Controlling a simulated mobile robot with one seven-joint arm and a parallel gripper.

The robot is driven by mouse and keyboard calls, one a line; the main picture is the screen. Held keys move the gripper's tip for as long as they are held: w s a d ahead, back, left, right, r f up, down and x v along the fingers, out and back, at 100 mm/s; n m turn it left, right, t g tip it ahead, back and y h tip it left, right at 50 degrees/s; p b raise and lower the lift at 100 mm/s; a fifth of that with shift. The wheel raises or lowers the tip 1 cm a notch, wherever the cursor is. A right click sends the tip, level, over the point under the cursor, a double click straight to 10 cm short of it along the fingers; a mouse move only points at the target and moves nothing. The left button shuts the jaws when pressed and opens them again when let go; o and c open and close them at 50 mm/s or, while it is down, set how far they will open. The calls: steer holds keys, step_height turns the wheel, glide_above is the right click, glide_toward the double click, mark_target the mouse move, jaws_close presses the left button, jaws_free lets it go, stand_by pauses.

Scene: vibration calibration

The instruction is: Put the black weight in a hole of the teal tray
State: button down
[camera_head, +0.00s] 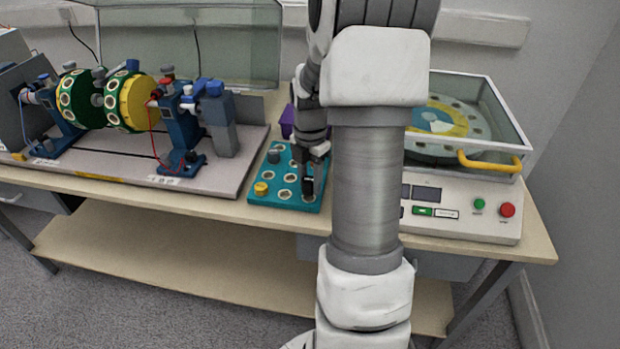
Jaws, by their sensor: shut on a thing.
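The teal tray (256,200) lies on the table near its front edge, with several round pale-rimmed holes. My gripper (308,180) points down over the right front part of the tray and is shut on the black weight (308,187). The weight is at or just above a hole at the tray's front right; I cannot tell whether it is inside. A yellow weight (261,188) stands in the tray's front left, and a dark grey weight (273,156) stands toward its back left.
A rotor rig (120,100) on a grey base stands left of the tray. A machine with a clear cover, yellow handle (490,162) and red button (508,210) stands at the right. A purple object (287,120) is behind the tray. My arm hides the middle.

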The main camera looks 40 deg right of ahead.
steer(key=shift+f+b, duration=0.55)
steer(key=shift+f, duration=0.45)
stand_by(0.7)
steer(key=shift+c, duration=2.2)
jaws_free()
steer(key=shift+r, duration=0.1)
step_height(320, 180, up, 17)
steer(key=p, duration=0.4)
steer(key=shift+r, duration=0.15)
